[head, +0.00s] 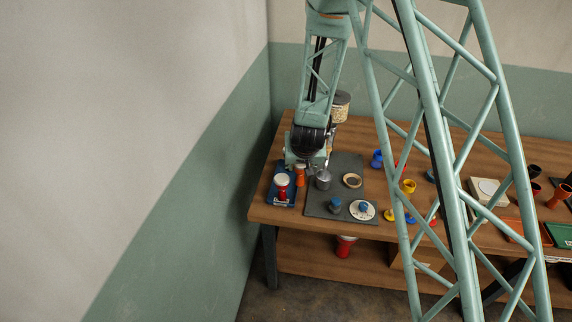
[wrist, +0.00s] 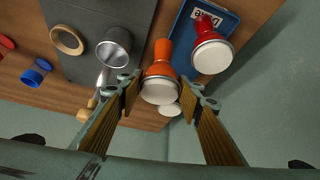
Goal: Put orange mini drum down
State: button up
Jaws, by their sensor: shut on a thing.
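The orange mini drum (head: 300,175) has a pale round head and shows at the right edge of the blue tray in the head view. In the wrist view the orange mini drum (wrist: 158,72) sits between the two fingers of my gripper (wrist: 160,92), its head towards the camera. My gripper (head: 303,163) is shut on it. I cannot tell whether its base touches the surface below. The blue tray (head: 272,196), with a label, bears a red drum with a white head (head: 282,182); both are close beside the orange drum.
A grey mat (head: 318,207) holds a metal cup (head: 323,180), a wooden ring (head: 352,181), a blue piece (head: 335,204) and a white dial (head: 362,210). Blue and yellow drums stand further right on the wooden table (head: 262,212). A wall is close on the left.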

jog(key=w+a+p, duration=0.1)
jog(key=w+a, duration=0.3)
jog(key=a, duration=0.1)
jog(key=shift+f, duration=0.3)
jog(key=shift+w+a+f, duration=0.15)
jog(key=shift+f, duration=0.75)
jog(key=shift+w+a+f, duration=0.1)
jog(key=shift+a+f, duration=0.05)
jog(key=shift+f, duration=0.75)
jog(key=shift+f+b, duration=0.2)
jog(key=shift+b, duration=0.1)
jog(key=o, duration=0.9)
jog(key=shift+r, duration=0.25)
jog(key=shift+p+v, duration=0.7)
jog(key=shift+v, duration=5.25)
